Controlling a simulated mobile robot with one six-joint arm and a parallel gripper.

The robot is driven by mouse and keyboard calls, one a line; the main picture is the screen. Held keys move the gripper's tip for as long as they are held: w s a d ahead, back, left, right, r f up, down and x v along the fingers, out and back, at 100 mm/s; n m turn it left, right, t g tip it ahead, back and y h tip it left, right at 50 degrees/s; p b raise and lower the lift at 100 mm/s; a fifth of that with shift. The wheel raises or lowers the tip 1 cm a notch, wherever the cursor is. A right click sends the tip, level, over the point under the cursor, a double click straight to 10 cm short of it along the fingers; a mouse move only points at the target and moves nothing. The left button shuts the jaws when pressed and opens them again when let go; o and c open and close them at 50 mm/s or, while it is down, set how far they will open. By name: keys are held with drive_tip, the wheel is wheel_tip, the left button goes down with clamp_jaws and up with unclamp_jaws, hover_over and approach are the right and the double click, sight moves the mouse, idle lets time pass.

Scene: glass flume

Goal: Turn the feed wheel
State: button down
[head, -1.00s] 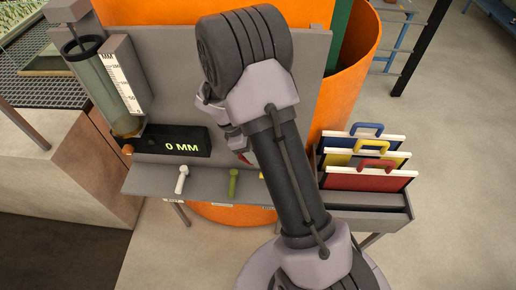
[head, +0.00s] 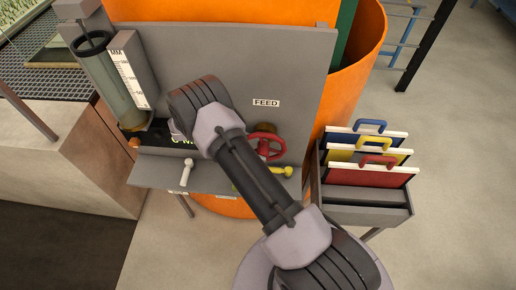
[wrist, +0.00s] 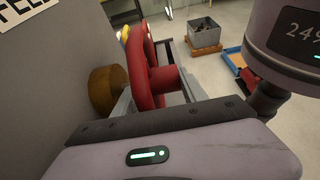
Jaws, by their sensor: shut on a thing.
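The feed wheel (head: 281,149) is red and stands out from the grey panel (head: 200,60) under a "FEED" label (head: 266,103). In the wrist view the wheel (wrist: 139,62) is seen edge-on, with a brown round boss (wrist: 107,88) between it and the panel. My gripper (wrist: 157,88) is shut on the red wheel, with one pale finger on each side of its near red part. In the head view my arm hides the gripper and the wheel's left edge.
A ledge with a white lever (head: 187,172) and a yellow lever (head: 275,171) runs below the panel. A clear cylinder (head: 107,78) stands at left. A rack of coloured boards (head: 366,178) stands at right.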

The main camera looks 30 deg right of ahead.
idle(0.4)
drive_tip(key=c, duration=0.6)
unclamp_jaws()
drive_tip(key=b+v, duration=0.1)
drive_tip(key=v, duration=0.6)
drive_tip(key=shift+w+a+f, duration=0.1)
drive_tip(key=shift+w+a, duration=0.05)
drive_tip(key=shift+a, duration=0.1)
